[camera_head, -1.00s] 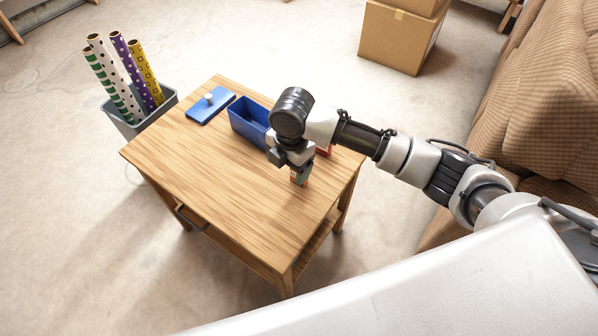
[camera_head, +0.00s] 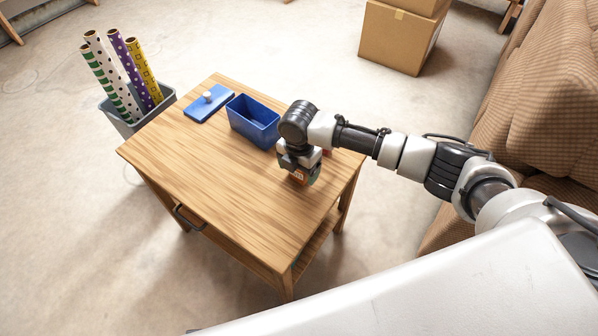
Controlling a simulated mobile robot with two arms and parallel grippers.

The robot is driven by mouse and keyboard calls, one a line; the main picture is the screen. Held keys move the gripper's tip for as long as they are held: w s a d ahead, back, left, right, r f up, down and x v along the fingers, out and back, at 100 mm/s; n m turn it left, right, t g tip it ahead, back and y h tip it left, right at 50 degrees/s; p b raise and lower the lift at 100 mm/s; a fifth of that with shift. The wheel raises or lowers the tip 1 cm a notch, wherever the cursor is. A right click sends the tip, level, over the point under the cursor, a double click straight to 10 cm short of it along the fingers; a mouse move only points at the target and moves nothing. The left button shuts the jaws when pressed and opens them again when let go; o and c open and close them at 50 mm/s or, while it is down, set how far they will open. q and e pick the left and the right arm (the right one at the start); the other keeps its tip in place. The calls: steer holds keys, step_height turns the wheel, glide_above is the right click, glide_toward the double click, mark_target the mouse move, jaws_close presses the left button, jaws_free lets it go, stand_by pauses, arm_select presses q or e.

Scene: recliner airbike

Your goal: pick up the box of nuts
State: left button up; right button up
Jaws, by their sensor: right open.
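A small box with orange and green faces (camera_head: 304,178), which looks like the box of nuts, is on the right part of the wooden table (camera_head: 200,165). My right gripper (camera_head: 299,171) points down right over this box and is open. The gripper covers the top of the box, and I cannot tell whether the fingers touch it. My left gripper is not in view.
A red item (camera_head: 327,152) is mostly hidden behind my right arm. A bin of wrapping rolls (camera_head: 140,117) stands left; a couch (camera_head: 550,110) stands right.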

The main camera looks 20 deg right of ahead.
steer(key=shift+f, duration=0.5)
steer(key=c, duration=1)
steer(key=shift+r, duration=0.1)
